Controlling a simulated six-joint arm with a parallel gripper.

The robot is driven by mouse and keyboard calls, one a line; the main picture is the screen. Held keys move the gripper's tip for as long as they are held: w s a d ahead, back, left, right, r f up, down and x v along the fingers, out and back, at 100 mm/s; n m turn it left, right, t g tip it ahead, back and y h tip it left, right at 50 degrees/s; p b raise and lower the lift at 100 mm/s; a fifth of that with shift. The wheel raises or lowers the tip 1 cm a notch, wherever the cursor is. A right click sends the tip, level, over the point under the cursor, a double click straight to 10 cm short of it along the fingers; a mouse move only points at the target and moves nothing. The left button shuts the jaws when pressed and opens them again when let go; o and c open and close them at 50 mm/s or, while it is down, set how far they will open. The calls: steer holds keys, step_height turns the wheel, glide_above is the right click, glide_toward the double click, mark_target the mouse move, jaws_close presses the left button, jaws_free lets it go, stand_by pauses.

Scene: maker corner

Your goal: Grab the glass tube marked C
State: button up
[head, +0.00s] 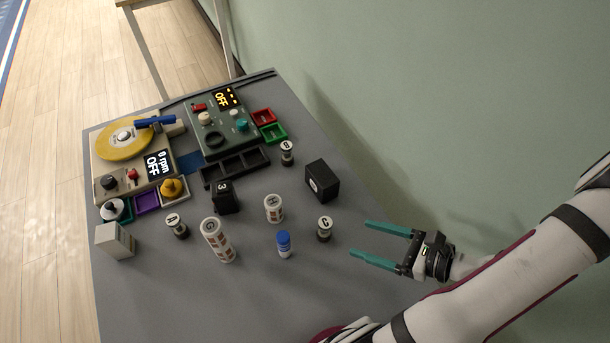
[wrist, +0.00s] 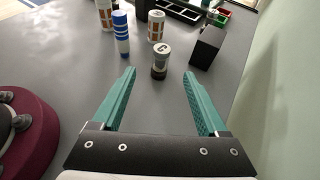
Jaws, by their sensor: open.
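The glass tube marked C (head: 324,229) stands upright on the grey table (head: 190,300). It is short, with a dark lower part and a white label bearing the letter. In the wrist view the tube (wrist: 160,62) stands just beyond the fingertips, roughly midway between them and slightly left. My gripper (head: 381,240) is open and empty, to the right of the tube in the head view. Its teal fingers (wrist: 160,72) point toward the tube without touching it. Similar tubes marked A (head: 176,226) and another letter, hard to read (head: 287,152), stand farther off.
A blue-capped vial (head: 284,244) stands left of the tube and a white-and-brown cylinder (head: 273,208) behind it. A black box (head: 321,181) stands close by, at right in the wrist view (wrist: 206,47). A larger cylinder (head: 217,240) is farther left. Machines fill the table's far end.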

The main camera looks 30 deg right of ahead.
steer(key=shift+d+f+m+t+h, duration=0.2)
steer(key=shift+f+m+t+h, duration=0.1)
steer(key=shift+f+m, duration=0.15)
glide_above(313, 230)
steer(key=s+d, duration=0.3)
steer(key=s, duration=0.1)
steer(key=f, duration=0.4)
steer(key=shift+w+a, duration=0.2)
steer(key=w+a+f, duration=0.2)
steer(key=shift+w+a+f, duration=0.1)
steer(key=shift+w+f, duration=0.25)
steer(key=shift+w, duration=0.05)
steer(key=shift+w+a+f, duration=0.15)
steer(key=shift+w, duration=0.25)
jaws_close()
